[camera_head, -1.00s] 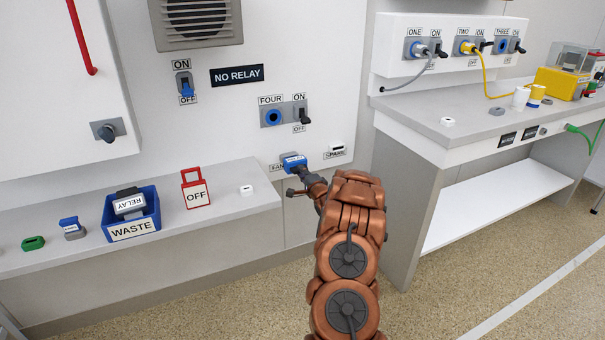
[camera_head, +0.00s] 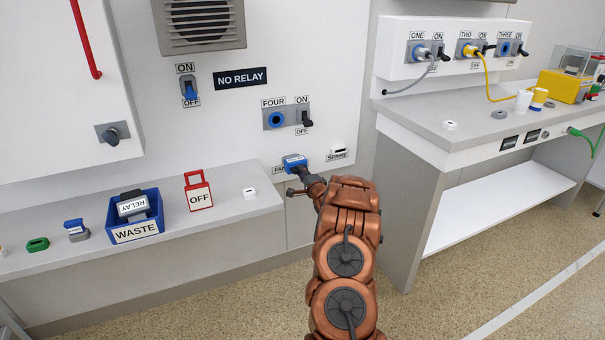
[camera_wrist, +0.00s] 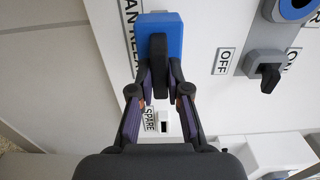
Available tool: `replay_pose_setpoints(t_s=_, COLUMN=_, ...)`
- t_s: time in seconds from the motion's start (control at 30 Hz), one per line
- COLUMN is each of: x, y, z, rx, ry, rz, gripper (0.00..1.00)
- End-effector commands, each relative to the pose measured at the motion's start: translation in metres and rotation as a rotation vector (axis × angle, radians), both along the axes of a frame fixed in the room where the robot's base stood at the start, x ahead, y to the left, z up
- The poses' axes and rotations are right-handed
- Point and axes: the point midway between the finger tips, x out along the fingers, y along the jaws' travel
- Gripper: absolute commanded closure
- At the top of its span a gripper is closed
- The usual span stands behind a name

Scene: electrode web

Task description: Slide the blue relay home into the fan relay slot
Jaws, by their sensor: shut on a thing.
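The blue relay (camera_head: 294,160) is at the wall panel beside the partly covered FAN label (camera_head: 278,170). My gripper (camera_head: 306,177) is shut on it, reaching up to the wall from below right. In the wrist view the blue relay (camera_wrist: 174,33) shows at the top, and my gripper (camera_wrist: 158,80) has its fingers closed on a dark part of it. The fan relay slot is hidden behind the relay, so I cannot tell how deep the relay sits. The FAN RELAY label (camera_wrist: 130,28) is beside it in the wrist view.
A white SPARE slot (camera_head: 339,150) is just right of the relay. Socket FOUR (camera_head: 277,120) and its switch are above. On the left ledge stand a blue WASTE bin (camera_head: 122,233) holding a relay, a red OFF tag (camera_head: 199,193) and small blocks. A workbench (camera_head: 430,135) stands at right.

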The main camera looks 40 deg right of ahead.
Motion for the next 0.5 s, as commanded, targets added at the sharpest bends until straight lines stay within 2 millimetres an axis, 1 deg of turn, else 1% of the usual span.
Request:
replay_pose_setpoints(t_s=0.2, x=0.0045, y=-0.0018, z=0.0019, rx=-0.002, ry=-0.002, rz=0.0, gripper=1.0)
replay_pose_setpoints(t_s=0.23, x=0.0042, y=-0.0018, z=0.0016, rx=-0.002, ry=-0.002, rz=0.0, gripper=0.81)
replay_pose_setpoints(t_s=0.4, x=0.004, y=-0.0015, z=0.0011, rx=-0.001, ry=-0.002, rz=0.0, gripper=0.64)
replay_pose_setpoints(t_s=0.5, x=0.0041, y=-0.0014, z=0.001, rx=0.0, ry=-0.001, rz=0.0, gripper=0.55)
